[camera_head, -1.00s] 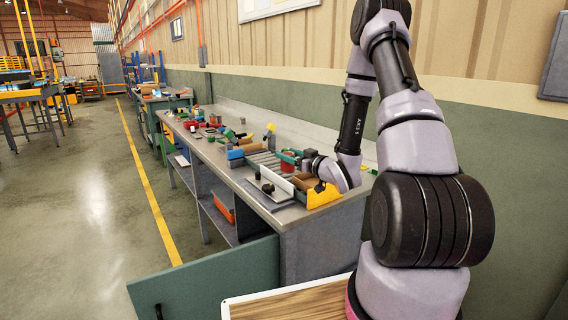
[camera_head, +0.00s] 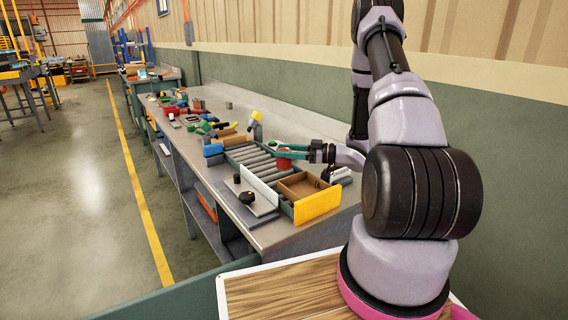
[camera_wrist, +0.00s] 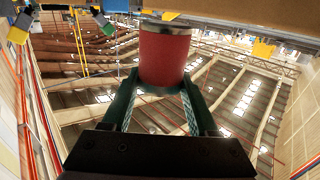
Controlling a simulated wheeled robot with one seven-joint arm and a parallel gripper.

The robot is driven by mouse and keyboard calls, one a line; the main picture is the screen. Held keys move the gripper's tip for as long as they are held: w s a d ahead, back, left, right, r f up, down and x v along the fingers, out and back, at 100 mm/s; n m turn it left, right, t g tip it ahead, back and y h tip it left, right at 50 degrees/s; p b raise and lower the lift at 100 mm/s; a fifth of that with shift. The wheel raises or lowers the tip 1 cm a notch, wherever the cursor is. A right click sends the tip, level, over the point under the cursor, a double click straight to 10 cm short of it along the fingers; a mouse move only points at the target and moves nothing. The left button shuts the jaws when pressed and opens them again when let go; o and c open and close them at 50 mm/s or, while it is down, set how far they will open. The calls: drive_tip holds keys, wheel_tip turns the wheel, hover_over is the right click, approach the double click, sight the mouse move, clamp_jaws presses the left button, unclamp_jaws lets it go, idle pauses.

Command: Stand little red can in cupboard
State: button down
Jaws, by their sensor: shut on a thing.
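The little red can (camera_head: 284,160) is at the right end of the grey rollers in the head view. My gripper (camera_head: 288,151) reaches in level from the right, its green fingers shut on the can. In the wrist view the can (camera_wrist: 165,55) sits between the two green fingertips (camera_wrist: 160,82), with a pale rim at its lower end. I cannot tell whether the can touches the rollers. The cupboard is under the bench; its green door (camera_head: 165,298) stands open at the bottom of the head view. The cupboard's inside is mostly hidden by the bench top.
A yellow-fronted wooden box (camera_head: 317,204) and a white upright panel (camera_head: 259,193) stand near the bench's front end. A grey plate with a black knob (camera_head: 247,198) lies beside them. Several tools and blocks crowd the bench farther back. The floor at left is clear.

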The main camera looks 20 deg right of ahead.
sight(285, 163)
drive_tip(key=shift+a+f, duration=0.1)
drive_tip(key=shift+f, duration=1.95)
drive_tip(key=shift+f, duration=0.15)
drive_tip(key=shift+c, duration=0.8)
unclamp_jaws()
